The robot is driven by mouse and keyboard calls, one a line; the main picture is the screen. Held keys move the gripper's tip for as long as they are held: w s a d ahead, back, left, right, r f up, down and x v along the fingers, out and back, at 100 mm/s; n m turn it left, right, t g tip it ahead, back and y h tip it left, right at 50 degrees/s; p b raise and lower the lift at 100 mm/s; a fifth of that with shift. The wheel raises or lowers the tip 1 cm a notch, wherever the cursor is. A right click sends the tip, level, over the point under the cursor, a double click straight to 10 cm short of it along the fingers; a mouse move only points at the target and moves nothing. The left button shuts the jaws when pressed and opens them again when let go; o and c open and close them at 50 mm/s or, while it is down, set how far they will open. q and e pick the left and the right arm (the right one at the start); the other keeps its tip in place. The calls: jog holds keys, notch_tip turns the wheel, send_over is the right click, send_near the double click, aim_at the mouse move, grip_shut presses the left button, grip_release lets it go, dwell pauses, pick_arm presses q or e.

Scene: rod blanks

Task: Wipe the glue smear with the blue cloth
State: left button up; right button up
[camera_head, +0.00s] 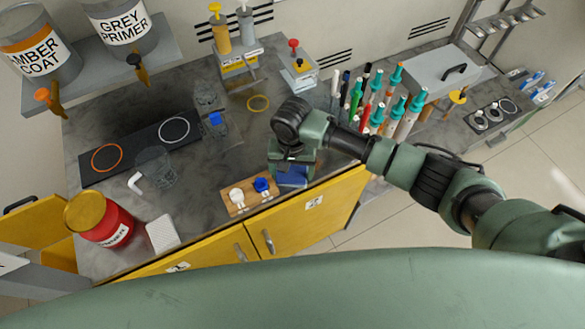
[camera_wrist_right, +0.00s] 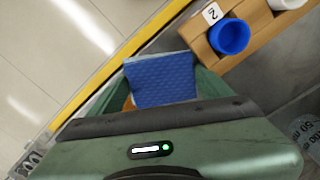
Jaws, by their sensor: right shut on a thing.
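My right gripper (camera_head: 291,163) is low over the front edge of the grey worktop, just right of the wooden block. It is shut on the blue cloth (camera_head: 293,177), whose folded textured part sticks out of the jaws in the right wrist view (camera_wrist_right: 160,80). I cannot tell whether the cloth touches the worktop. I cannot make out a glue smear for sure; a small orange-brown patch (camera_wrist_right: 128,104) shows beside the cloth in the wrist view. The arm and gripper hide part of the worktop. My left gripper is not in view.
The wooden block (camera_head: 236,198) with a white and a blue cup stands close left of the gripper. Several bottles and pens (camera_head: 380,100) stand behind the right arm. A red can (camera_head: 100,222) is at the front left. The worktop's middle (camera_head: 225,165) is mostly clear.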

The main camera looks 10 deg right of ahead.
aim_at(324, 163)
jog(key=shift+w+d+r+p, duration=0.15)
jog(key=shift+w+d+p, duration=0.1)
jog(key=shift+d, duration=0.15)
jog(key=shift+w+d+r+p, duration=0.1)
jog(key=shift+d+p, duration=0.15)
jog(key=shift+d, duration=0.1)
jog(key=shift+w+d+f+p, duration=0.1)
jog(key=shift+w+d+p, duration=0.2)
jog(key=shift+d, duration=0.7)
jog(key=shift+w+d+f+p, duration=0.1)
jog(key=shift+w+d+p, duration=0.25)
jog(key=shift+d, duration=0.7)
jog(key=shift+w+d+f+p, duration=0.15)
jog(key=shift+w+d, duration=0.25)
jog(key=shift+d, duration=0.6)
jog(key=shift+w+d+f, duration=0.1)
jog(key=shift+w+d, duration=0.05)
jog(key=shift+d, duration=0.35)
jog(key=shift+w+d, duration=0.15)
jog(key=shift+d, duration=0.35)
notch_tip(324, 163, up, 6)
jog(key=p, duration=0.7)
jog(key=shift+a, duration=0.1)
